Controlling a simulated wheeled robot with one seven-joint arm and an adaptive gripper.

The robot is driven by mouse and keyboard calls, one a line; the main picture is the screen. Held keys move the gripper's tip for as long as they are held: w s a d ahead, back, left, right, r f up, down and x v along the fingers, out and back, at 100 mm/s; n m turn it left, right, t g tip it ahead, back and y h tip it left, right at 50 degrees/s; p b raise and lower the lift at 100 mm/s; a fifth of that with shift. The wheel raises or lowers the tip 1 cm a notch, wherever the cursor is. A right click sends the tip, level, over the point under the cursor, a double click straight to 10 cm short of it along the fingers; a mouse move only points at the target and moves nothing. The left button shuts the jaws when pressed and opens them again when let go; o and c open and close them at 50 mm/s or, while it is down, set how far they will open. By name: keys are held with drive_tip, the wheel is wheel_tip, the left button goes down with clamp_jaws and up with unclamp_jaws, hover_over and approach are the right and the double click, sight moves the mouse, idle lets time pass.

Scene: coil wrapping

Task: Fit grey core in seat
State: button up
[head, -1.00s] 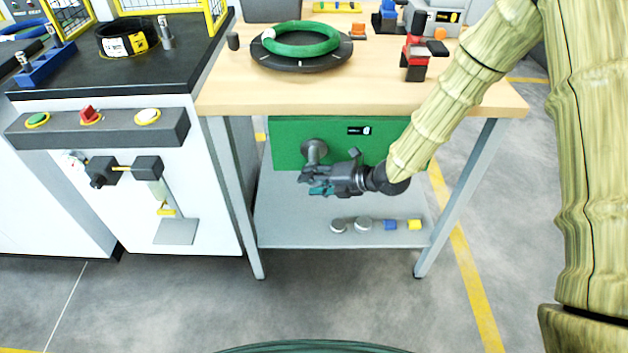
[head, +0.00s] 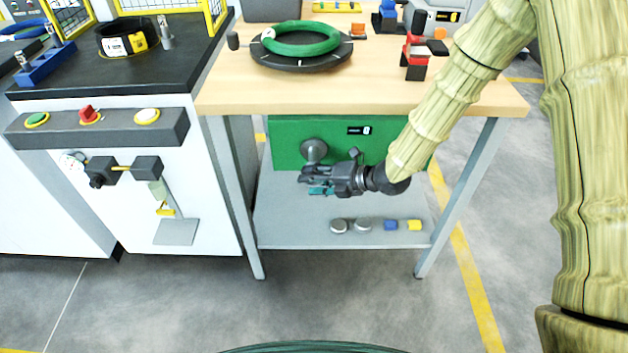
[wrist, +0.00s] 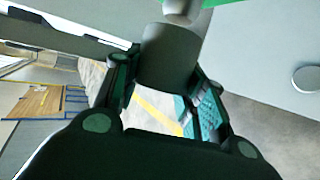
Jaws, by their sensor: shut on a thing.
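My gripper (wrist: 160,90) is shut on the grey core (wrist: 168,58), a dark grey cylinder between its two fingers in the wrist view. A lighter grey round post (wrist: 182,9) stands just beyond the core's far end, against a green surface. I cannot tell whether core and post touch. In the head view my gripper (head: 318,182) is under the bench top, just below and in front of the grey round fitting (head: 314,150) on the green panel (head: 285,135). There the core is hard to make out against the dark gripper.
The lower shelf (head: 290,232) holds two grey discs (head: 351,225), a blue block (head: 391,225) and a yellow block (head: 414,225). The wooden top (head: 260,98) overhangs my gripper and carries a green coil (head: 300,50) on a dark turntable. Bench legs (head: 235,200) stand either side.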

sight(312, 158)
drive_tip(key=shift+w, duration=1.95)
drive_tip(key=shift+w+d+r+p, duration=0.1)
drive_tip(key=shift+w+r+p, duration=0.1)
drive_tip(key=shift+w+r, duration=0.4)
drive_tip(key=shift+w+d+r+p, duration=0.15)
drive_tip(key=shift+w+r, duration=0.25)
drive_tip(key=shift+w, duration=0.35)
drive_tip(key=shift+c, duration=0.4)
drive_tip(key=shift+s+a+f, duration=0.2)
drive_tip(key=shift+s+f, duration=0.1)
drive_tip(key=shift+s, duration=0.25)
drive_tip(key=shift+s+a+f, duration=0.15)
drive_tip(key=shift+s+f, duration=0.1)
drive_tip(key=shift+s, duration=0.25)
drive_tip(key=shift+s+b, duration=0.15)
drive_tip(key=shift+b, duration=0.15)
drive_tip(key=shift+s+a+f, duration=0.15)
drive_tip(key=shift+a, duration=0.15)
drive_tip(key=shift+c, duration=0.5)
drive_tip(key=shift+d+f, duration=0.1)
drive_tip(key=shift+d, duration=0.05)
drive_tip(key=shift+s+d+f, duration=0.2)
drive_tip(key=shift+d+f, duration=0.05)
drive_tip(key=shift+f+y+b, duration=0.15)
drive_tip(key=shift+y+b, duration=0.45)
drive_tip(key=shift+b, duration=0.25)
idle(0.9)
